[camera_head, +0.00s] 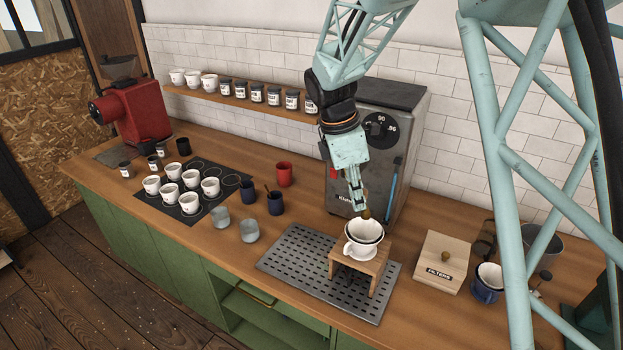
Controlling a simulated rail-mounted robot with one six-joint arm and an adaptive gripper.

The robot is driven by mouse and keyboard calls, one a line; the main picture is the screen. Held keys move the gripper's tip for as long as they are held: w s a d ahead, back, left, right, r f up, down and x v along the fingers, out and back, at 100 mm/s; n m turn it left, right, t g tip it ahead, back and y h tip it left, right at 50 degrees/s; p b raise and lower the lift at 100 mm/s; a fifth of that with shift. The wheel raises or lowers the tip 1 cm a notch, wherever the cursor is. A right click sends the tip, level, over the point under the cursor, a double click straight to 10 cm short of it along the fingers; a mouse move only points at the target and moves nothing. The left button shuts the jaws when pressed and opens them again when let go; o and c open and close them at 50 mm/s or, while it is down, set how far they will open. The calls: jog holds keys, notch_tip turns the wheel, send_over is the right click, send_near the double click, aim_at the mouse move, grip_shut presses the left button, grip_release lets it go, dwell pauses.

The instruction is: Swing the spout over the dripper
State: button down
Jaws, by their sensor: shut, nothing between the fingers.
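The white dripper (374,234) sits on a small wooden stand (382,262) on the slotted metal drip tray (290,262). A white cup-shaped vessel (357,250) shows just under and in front of it. My gripper (359,210) points down just above the dripper, in front of the grey boiler (400,125). Its fingers are shut. A small brass-coloured knob (366,214) shows at the fingertips, above the dripper's rim; I cannot tell whether they touch it or whether it belongs to the spout. The rest of the spout is hidden behind my gripper and arm.
A wooden filters box (437,270) and a dark blue mug (485,291) stand to the right. Glass cups (249,231), blue cups (276,203) and a red mug (285,174) stand to the left. White cups sit on a dark mat (225,201). A red grinder (138,112) stands far left.

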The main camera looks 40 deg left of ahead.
jog(key=shift+s+a+r+p, duration=0.25)
jog(key=shift+s+a+p, duration=0.05)
jog(key=shift+s+a, duration=0.25)
jog(key=s+a+v, duration=0.1)
jog(key=v, duration=1)
jog(key=shift+s+f, duration=0.15)
jog(key=shift+s, duration=0.25)
